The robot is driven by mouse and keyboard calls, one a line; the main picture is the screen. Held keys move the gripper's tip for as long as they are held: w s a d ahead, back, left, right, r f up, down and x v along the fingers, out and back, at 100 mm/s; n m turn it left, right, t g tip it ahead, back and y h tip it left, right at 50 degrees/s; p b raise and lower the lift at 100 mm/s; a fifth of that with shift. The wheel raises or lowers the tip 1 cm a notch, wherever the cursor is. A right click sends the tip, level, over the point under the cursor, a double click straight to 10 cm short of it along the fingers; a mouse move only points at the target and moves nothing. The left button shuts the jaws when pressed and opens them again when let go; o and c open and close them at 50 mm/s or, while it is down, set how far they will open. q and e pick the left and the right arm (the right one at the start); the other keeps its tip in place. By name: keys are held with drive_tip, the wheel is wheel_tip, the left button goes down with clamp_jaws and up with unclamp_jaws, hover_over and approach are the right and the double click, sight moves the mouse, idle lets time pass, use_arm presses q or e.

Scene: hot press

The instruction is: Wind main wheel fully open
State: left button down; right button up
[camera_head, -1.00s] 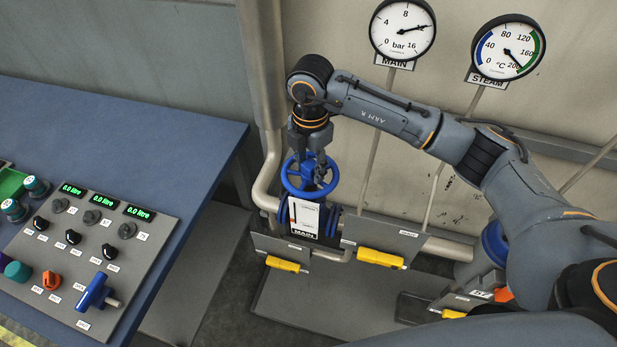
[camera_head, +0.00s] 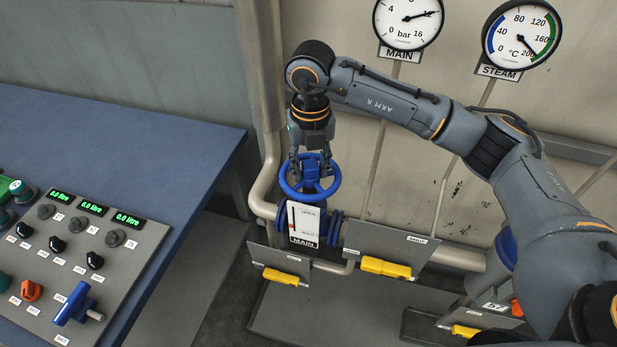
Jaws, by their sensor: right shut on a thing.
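The blue main wheel (camera_head: 333,187) sits on its valve at the wall pipe, behind a white plate (camera_head: 305,221) with a "MAIN" label. My left gripper is not in view.
A grey control panel (camera_head: 130,262) with knobs, displays and a blue handle stands on the blue table (camera_head: 150,115) at left. Yellow handles (camera_head: 385,268) are low in front of the pipes. The steam gauge (camera_head: 520,35) is at upper right. My right arm spans the right side.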

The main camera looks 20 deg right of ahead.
drive_tip(key=n+b, duration=0.1)
drive_tip(key=n, duration=0.1)
drive_tip(key=n+b, duration=0.1)
drive_tip(key=n, duration=0.2)
drive_tip(key=shift+w+f+b, duration=0.1)
drive_tip(key=shift+f+b, duration=0.1)
drive_tip(key=shift+b, duration=0.15)
drive_tip(key=n+b, duration=0.3)
drive_tip(key=n, duration=0.3)
drive_tip(key=n+b, duration=0.1)
drive_tip(key=n, duration=0.2)
drive_tip(key=shift+r+n, duration=0.1)
drive_tip(key=shift+n, duration=0.2)
drive_tip(key=shift+r+n, duration=0.15)
drive_tip(key=shift+n, duration=0.75)
drive_tip(key=shift+b, duration=0.3)
